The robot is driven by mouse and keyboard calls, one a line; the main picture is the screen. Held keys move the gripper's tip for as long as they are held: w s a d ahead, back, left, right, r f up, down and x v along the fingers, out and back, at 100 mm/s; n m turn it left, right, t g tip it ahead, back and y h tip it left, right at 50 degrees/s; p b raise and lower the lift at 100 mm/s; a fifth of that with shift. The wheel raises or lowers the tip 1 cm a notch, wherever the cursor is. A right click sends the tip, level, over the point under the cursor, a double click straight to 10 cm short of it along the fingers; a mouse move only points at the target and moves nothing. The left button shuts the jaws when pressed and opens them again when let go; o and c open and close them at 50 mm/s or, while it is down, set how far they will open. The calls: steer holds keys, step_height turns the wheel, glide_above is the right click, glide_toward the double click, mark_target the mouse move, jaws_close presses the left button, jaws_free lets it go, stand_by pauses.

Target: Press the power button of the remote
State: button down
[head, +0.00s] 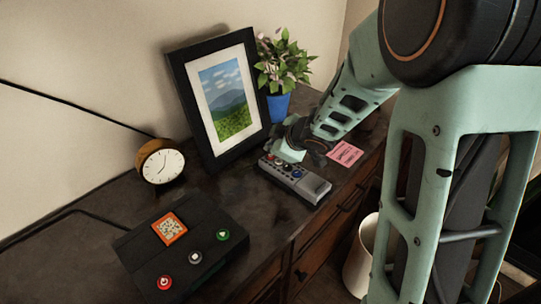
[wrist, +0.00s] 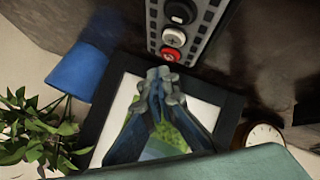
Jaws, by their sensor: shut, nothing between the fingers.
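The grey remote (head: 310,186) lies on the dark dresser top in front of the picture frame. In the wrist view the remote (wrist: 206,24) runs down from the top edge, with a red button (wrist: 171,54) bearing a white mark at its near end. A white button and a black button sit further along it. My gripper (head: 291,152) is over the remote's left end in the head view and partly hides it. In the wrist view my gripper (wrist: 161,74) has its fingertips together and empty, just below the red button in the picture. I cannot tell their height above it.
A framed landscape picture (head: 178,60) stands close behind the remote, with a blue-potted plant (head: 278,107) beside it. A pink note (head: 345,154) lies to the right. A clock (head: 161,166) and a black box (head: 165,257) with coloured buttons are to the left. Bare dresser lies between.

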mark_target(271, 157)
stand_by(0.3)
steer(key=shift+f+b, duration=0.35)
steer(key=shift+f, duration=0.1)
steer(key=shift+f+b, duration=0.4)
steer(key=shift+f, duration=0.1)
stand_by(0.5)
steer(key=shift+r, duration=0.1)
steer(key=shift+r+p, duration=0.85)
steer(key=shift+p, duration=0.15)
step_height(271, 157, up, 5)
steer(key=p, duration=0.5)
stand_by(0.6)
